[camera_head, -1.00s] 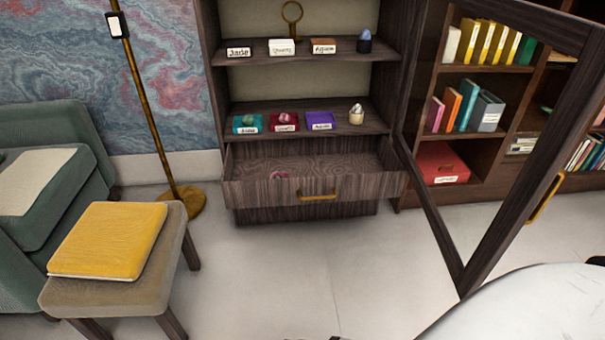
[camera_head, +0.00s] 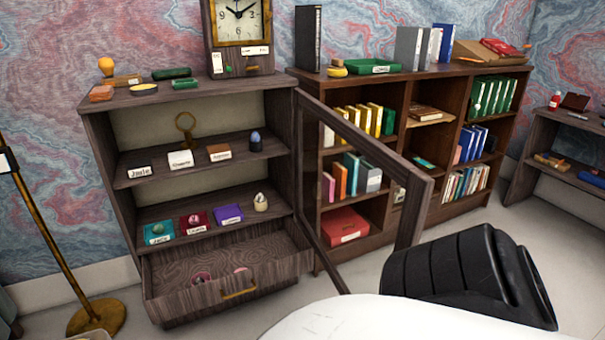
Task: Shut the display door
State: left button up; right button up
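The display door is a dark wood frame (camera_head: 412,212) that I can see through. It stands wide open, swung out toward me from the right side of the display cabinet (camera_head: 110,175). The lower part of the door is hidden behind my white body and a dark arm part at the bottom right. Neither gripper shows in the view.
A bookcase (camera_head: 395,220) stands right of the cabinet, seen partly through the door frame. A clock (camera_head: 238,22) and small items stand on the cabinet top. A brass lamp base (camera_head: 97,318) is at the lower left. A desk (camera_head: 560,150) is at the far right.

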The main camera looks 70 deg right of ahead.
aim_at(418, 187)
jog(key=u, duration=1.45)
jog(key=k, duration=2.05)
jog(key=z, duration=2.35)
